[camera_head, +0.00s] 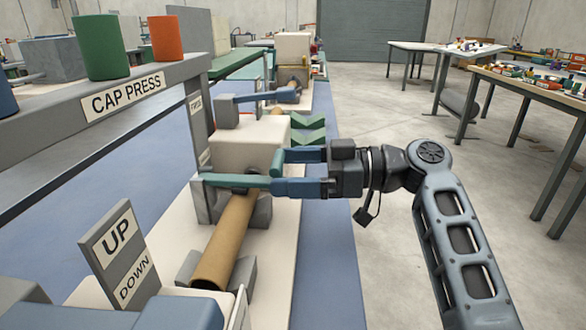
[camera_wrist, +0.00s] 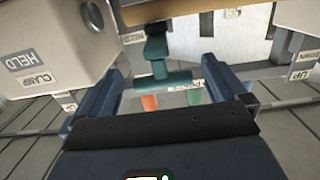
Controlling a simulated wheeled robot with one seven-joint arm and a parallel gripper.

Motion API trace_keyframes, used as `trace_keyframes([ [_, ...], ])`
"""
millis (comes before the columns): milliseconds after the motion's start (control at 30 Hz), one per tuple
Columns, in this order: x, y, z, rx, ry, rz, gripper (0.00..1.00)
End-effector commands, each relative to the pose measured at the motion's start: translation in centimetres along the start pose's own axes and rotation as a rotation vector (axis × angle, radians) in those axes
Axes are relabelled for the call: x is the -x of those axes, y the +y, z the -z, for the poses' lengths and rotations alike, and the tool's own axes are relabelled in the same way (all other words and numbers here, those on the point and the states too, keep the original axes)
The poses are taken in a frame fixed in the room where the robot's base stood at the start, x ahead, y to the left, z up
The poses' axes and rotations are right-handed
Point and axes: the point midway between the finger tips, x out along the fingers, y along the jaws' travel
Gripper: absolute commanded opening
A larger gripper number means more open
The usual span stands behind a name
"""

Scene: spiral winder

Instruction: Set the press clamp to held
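My gripper (camera_head: 284,170) reaches left from the arm over the machine bench, beside a beige box (camera_head: 243,148). In the wrist view, this box (camera_wrist: 55,35) fills the left side and carries a HELD plate and a CLAMP plate. A teal T-shaped handle (camera_wrist: 156,58) lies between the two dark blue fingers in the wrist view (camera_wrist: 164,78). Gaps show on both sides of its crossbar, so the fingers look open around it. In the head view a teal bar (camera_head: 235,181) runs left from the lower finger. Whether any finger touches the handle is unclear.
A brown tube (camera_head: 226,240) lies below my gripper. An UP/DOWN sign (camera_head: 119,255) stands at front left. A CAP PRESS rail (camera_head: 122,96) with green (camera_head: 100,47) and orange (camera_head: 165,37) cylinders is at the left. The floor to the right is clear up to the tables (camera_head: 540,90).

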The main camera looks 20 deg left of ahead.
Motion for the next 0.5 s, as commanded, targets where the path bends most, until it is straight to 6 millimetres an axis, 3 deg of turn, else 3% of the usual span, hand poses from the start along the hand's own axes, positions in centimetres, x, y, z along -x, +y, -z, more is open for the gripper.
trace_keyframes([
  [267,0.1,0.0,0.1,0.001,0.0,0.0,1.0],
  [500,3.3,0.1,0.0,0.001,0.0,-0.002,1.0],
])
